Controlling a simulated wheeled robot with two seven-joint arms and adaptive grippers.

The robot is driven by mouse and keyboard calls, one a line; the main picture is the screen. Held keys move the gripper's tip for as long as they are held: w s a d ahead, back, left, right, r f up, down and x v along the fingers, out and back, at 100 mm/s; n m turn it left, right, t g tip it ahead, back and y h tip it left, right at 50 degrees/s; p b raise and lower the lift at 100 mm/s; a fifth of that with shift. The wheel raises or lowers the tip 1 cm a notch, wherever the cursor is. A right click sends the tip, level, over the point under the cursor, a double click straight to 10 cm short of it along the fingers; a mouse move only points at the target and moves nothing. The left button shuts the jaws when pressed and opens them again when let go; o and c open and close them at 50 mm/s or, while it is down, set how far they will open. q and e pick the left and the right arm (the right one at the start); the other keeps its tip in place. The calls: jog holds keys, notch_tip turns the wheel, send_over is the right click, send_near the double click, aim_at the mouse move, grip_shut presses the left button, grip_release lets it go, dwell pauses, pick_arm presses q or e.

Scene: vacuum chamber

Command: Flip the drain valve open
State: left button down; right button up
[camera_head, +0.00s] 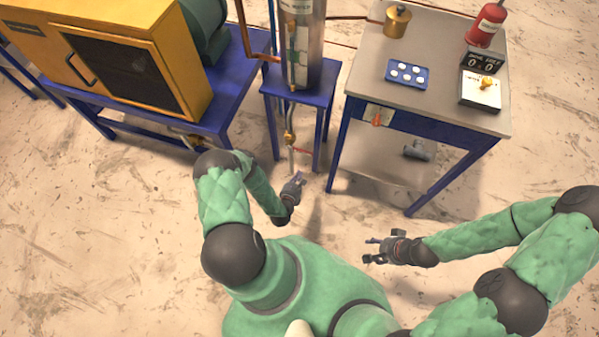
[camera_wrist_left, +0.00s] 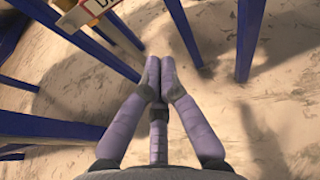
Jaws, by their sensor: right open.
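A vertical pipe with a brass valve (camera_head: 289,136) hangs below the steel cylinder, in front of the small blue stand. A small red part shows low beside the pipe; I cannot tell whether it is the valve's lever. My left gripper (camera_head: 296,180) is close to the pipe's lower end; contact is unclear. In the left wrist view its fingertips (camera_wrist_left: 153,64) meet with nothing visible between them. A pale tag (camera_wrist_left: 84,14) starting with "D" is cut off at that view's top; the valve itself is not clear there. My right gripper (camera_head: 376,250) is open and empty, away from the valve.
The small blue stand (camera_head: 306,96) carries the steel cylinder (camera_head: 312,55). A yellow machine (camera_head: 115,55) stands on a blue bench at left. Blue legs flank my left gripper.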

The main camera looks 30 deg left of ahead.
aim_at(298, 150)
pick_arm(q)
jog(key=b+x, duration=0.3)
jog(key=x, duration=0.5)
jog(key=shift+w+r, duration=0.15)
jog(key=shift+r, duration=1.75)
